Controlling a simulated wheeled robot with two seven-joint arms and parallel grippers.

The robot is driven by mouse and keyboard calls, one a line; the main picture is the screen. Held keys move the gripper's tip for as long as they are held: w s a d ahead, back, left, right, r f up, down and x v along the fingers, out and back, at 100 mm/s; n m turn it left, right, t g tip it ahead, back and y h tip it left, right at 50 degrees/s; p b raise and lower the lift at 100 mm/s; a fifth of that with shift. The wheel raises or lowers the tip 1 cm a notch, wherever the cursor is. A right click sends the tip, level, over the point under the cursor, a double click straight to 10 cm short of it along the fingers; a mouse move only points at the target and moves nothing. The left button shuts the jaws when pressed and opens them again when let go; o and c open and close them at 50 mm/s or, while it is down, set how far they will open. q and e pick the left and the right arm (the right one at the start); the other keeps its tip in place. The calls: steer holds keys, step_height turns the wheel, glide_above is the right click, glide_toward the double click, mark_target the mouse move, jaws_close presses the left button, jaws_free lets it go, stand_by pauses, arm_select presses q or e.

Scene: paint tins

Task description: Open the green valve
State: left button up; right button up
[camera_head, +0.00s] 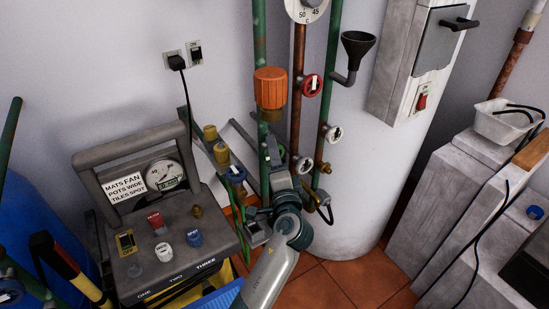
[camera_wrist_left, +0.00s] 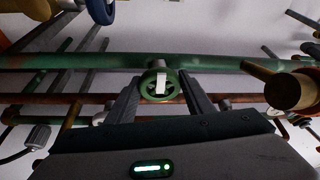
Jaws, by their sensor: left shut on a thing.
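The green valve (camera_wrist_left: 172,90) is a small spoked handwheel with a white pointer mark, mounted on a horizontal-looking green pipe (camera_wrist_left: 80,62) in the left wrist view. The mark stands nearly upright there. My left gripper (camera_wrist_left: 160,82) has one finger on each side of the wheel and is shut on its rim. In the head view my left gripper (camera_head: 271,152) reaches in from below, close to the vertical green pipe (camera_head: 260,40). It hides the green valve there. My right gripper is not in view.
Nearby are an orange fitting (camera_head: 270,88), a red valve (camera_head: 312,85), white valves (camera_head: 334,134), a blue valve (camera_head: 236,174) and a black funnel (camera_head: 357,45). A control box with a gauge (camera_head: 164,175) stands left. A white tank (camera_head: 365,190) stands behind right.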

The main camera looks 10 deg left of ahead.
arm_select(q)
steer(key=shift+a+r, duration=0.1)
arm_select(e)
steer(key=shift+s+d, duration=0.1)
arm_select(q)
steer(key=o, duration=1)
steer(key=shift+o, duration=0.2)
steer(key=shift+f, duration=0.2)
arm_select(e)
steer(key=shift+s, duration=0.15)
